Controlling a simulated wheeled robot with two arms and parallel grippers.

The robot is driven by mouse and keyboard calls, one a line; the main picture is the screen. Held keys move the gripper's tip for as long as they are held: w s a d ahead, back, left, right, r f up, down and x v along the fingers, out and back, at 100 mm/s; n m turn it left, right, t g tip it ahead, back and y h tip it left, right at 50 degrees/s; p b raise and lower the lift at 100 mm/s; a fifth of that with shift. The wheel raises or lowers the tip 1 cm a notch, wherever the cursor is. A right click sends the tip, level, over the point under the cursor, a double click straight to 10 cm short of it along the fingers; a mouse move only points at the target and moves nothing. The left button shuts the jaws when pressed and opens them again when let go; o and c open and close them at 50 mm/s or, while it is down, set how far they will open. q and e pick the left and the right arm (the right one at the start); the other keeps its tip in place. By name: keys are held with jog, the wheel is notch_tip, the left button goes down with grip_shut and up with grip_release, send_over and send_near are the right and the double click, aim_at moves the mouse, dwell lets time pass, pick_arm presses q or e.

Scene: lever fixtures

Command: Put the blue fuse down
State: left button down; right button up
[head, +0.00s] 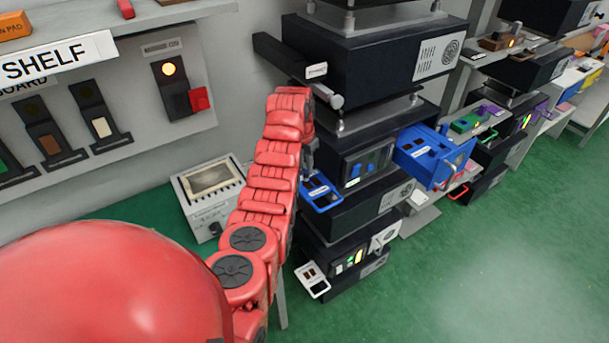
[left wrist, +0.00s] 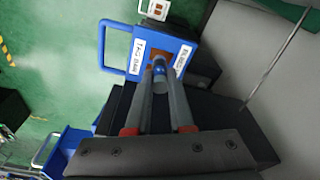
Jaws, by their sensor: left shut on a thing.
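In the head view the small blue drawer (head: 321,196) shows just right of my red left arm, pulled out from a dark unit. The arm hides most of the gripper and the fuse there. My right gripper is in neither view.
Another blue drawer (head: 440,165) stands open to the right. A white drawer (head: 313,285) is out lower down. Dark stacked units (head: 365,60) rise behind the arm. A grey box (head: 208,190) stands left of it. Green floor (head: 480,290) is clear at the lower right.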

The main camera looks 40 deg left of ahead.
pick_arm(q)
jog(key=shift+a+f, duration=0.1)
jog(key=shift+a, duration=0.25)
notch_tip(320, 180, down, 2)
jog(key=p, duration=0.2)
jog(key=shift+f+p, duration=0.25)
jog(key=shift+p, duration=0.05)
jog(key=shift+f, duration=0.6)
jog(key=c, duration=1.2)
grip_release()
jog(key=shift+f, duration=0.1)
jog(key=shift+c, duration=0.2)
jog(key=o, duration=0.4)
jog(key=shift+o, duration=0.2)
